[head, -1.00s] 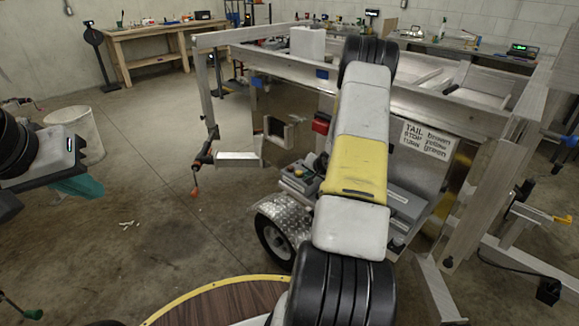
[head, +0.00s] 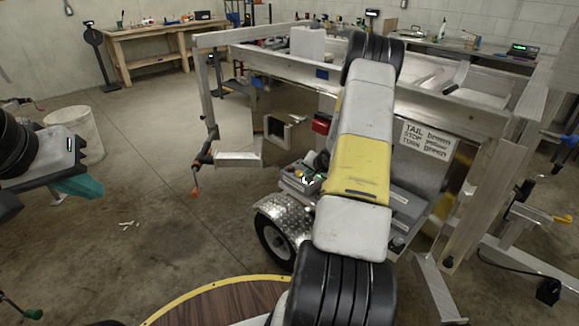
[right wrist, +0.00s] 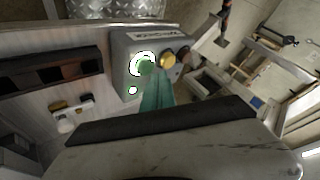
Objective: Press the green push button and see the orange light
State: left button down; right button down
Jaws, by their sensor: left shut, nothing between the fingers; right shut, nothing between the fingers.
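The grey control box (head: 297,178) sits on the trailer beside the fender, left of my right forearm. In the right wrist view the box (right wrist: 122,50) carries the green push button (right wrist: 146,66) with a bright white ring around it. A round amber light (right wrist: 167,58) is next to it; I cannot tell whether it is lit. My right gripper (right wrist: 153,78) is shut and empty, its teal fingertips at the green button; contact cannot be told for sure. In the head view the forearm mostly hides it. My left gripper (head: 80,187) is shut and empty at the far left.
The aluminium trailer (head: 270,65) fills the middle and right, with a fender (head: 283,212) and wheel below the box. A white bucket (head: 82,128) stands at left. A round wooden table top (head: 215,305) is in front. The floor at left is mostly clear.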

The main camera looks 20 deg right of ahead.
notch_tip(320, 180, up, 6)
dwell(0.8)
